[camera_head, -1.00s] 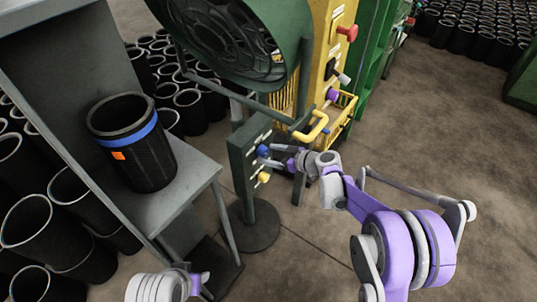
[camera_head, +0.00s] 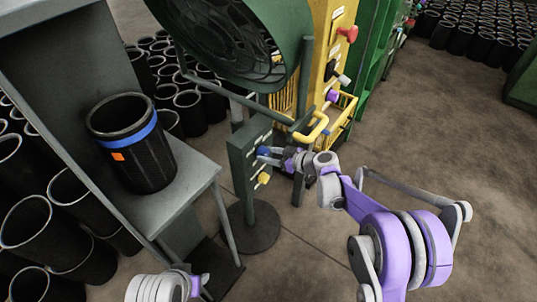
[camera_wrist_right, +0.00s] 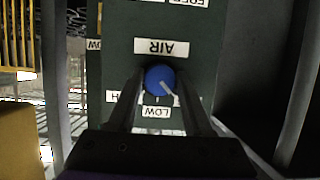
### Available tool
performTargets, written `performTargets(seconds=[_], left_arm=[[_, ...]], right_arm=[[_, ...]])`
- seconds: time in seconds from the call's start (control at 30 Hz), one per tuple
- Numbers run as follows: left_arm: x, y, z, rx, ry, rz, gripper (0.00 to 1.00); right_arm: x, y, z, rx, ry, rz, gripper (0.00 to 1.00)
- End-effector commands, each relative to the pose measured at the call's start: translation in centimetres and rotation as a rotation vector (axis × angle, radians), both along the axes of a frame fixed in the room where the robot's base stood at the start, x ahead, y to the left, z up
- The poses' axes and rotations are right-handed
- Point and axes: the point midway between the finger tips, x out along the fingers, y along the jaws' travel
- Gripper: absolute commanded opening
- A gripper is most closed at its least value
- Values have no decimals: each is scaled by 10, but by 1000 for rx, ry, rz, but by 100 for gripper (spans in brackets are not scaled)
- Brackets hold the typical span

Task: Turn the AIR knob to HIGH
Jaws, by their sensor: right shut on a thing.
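The AIR knob (camera_wrist_right: 158,77) is blue with a pale pointer mark, on a dark green panel below an upside-down AIR label (camera_wrist_right: 161,47). In the right wrist view the mark points to the lower right. A LOW label (camera_wrist_right: 156,112) is below the knob; another label at its lower left is partly hidden by a finger. In the head view the knob (camera_head: 263,150) is on the green control post (camera_head: 239,160). My right gripper (camera_head: 268,156) is shut on the knob, one finger on each side. My left gripper (camera_head: 201,284) is low in the head view, its jaws unclear.
A yellow knob (camera_head: 264,178) is lower on the post. A big green fan (camera_head: 225,40) is above it. A yellow machine (camera_head: 325,60) with a yellow handle stands behind. A grey bench (camera_head: 180,205) with a black sleeve (camera_head: 137,160) is at left. Floor at right is open.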

Motion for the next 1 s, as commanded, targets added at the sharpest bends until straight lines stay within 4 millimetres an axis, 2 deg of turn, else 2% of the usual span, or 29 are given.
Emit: performTargets(seconds=[0.37, 1.0], left_arm=[[0, 0, -1, 0, 0, 0, 50], [2, 0, -16, 0, 5, 0, 50]], right_arm=[[1, -1, -1, 83, 116, 0, 0], [3, -2, -4, 429, 594, 1, 0]])
